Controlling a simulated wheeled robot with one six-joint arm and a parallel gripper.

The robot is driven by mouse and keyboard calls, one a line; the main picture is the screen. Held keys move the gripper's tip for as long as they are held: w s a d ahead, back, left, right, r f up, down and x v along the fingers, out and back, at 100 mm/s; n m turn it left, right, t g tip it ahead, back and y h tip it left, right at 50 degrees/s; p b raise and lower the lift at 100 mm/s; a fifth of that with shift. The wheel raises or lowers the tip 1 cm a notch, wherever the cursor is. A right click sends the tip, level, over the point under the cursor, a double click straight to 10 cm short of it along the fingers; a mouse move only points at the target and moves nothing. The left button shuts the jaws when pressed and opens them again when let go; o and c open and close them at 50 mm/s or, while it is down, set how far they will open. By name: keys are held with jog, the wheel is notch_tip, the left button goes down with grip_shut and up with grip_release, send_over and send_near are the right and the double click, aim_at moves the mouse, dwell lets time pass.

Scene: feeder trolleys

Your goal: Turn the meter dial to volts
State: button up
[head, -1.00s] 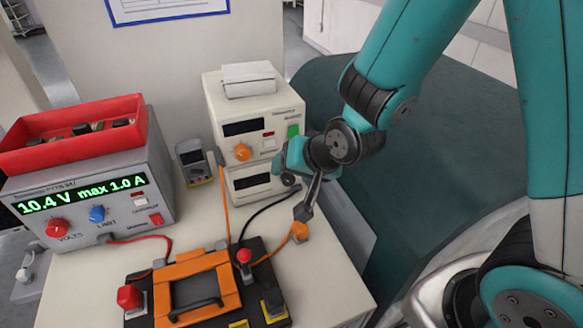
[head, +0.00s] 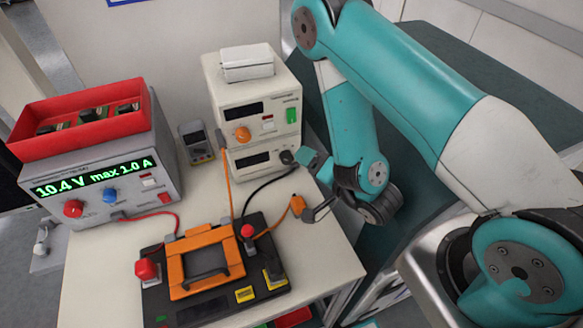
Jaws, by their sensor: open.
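The meter (head: 197,142) is a small grey handheld unit with a dark screen and a yellowish lower end. It stands at the back of the table, between the red-topped supply and the cream instrument stack. Its dial is too small to read, so I cannot tell where it points. My gripper (head: 322,209) is open at the table's right side, well to the right of and nearer than the meter. Its fingers are seen edge-on and are partly unclear. They are close to an orange clamp (head: 297,206) on a cable; I cannot tell whether they touch it.
A grey supply (head: 95,190) with a green "10.4 V max 1.0 A" readout carries a red bin (head: 80,120). Cream instruments (head: 262,105) stand right of the meter. A battery (head: 205,270) with an orange frame fills the table front; red, orange and black cables cross the middle.

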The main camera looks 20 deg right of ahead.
jog(key=b, duration=0.2)
send_near(288, 161)
jog(key=shift+w+a, duration=0.2)
jog(key=shift+w, duration=0.55)
jog(key=p+x, duration=0.1)
jog(key=p, duration=0.2)
jog(key=p+x, duration=0.1)
jog(key=p, duration=0.1)
jog(key=shift+r+p, duration=0.3)
jog(key=shift+p, duration=0.1)
jog(key=x, duration=0.2)
jog(key=f+b+x, duration=0.1)
jog(key=x, duration=0.1)
jog(key=shift+a+b, duration=0.1)
jog(key=shift+b, duration=0.2)
jog(key=shift+w+a, duration=0.15)
jog(key=shift+w, duration=0.4)
jog(key=c, duration=0.9)
